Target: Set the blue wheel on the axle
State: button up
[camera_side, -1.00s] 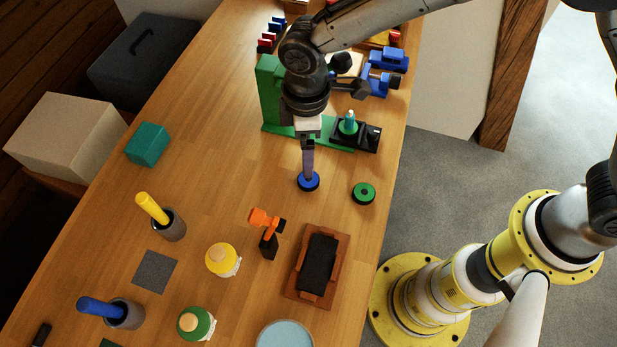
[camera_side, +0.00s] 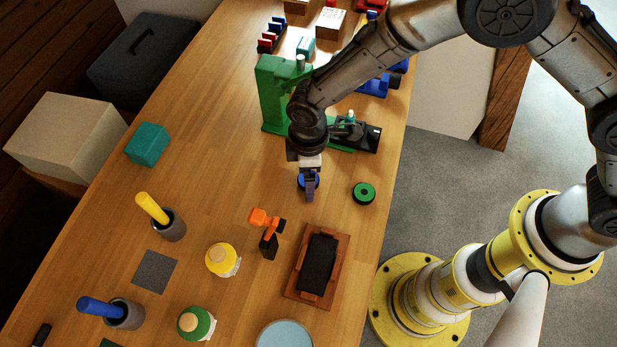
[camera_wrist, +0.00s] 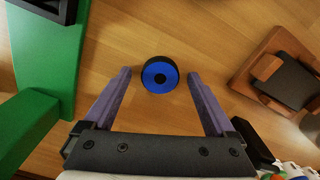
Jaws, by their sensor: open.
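The blue wheel (camera_side: 309,181) lies on the table, partly hidden behind my gripper in the side view. In the wrist view the blue wheel (camera_wrist: 160,76) shows its blue face, dark rim and dark centre hole. My gripper (camera_side: 310,197) is low at the wheel in the side view. In the wrist view my gripper (camera_wrist: 158,74) is open, with one finger on each side of the wheel and a gap on both sides. A teal-tipped upright post (camera_side: 350,117), possibly the axle, stands on the black block by the green stand.
A green wheel (camera_side: 364,193) lies to the right of the blue one. The green stand (camera_side: 275,93) rises behind my gripper. An orange clamp-like tool (camera_side: 264,219) and a brown tray (camera_side: 340,255) are nearer the front. Bare table lies left of the wheel.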

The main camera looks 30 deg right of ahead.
jog(key=c, duration=1.4)
jog(key=shift+r, duration=0.1)
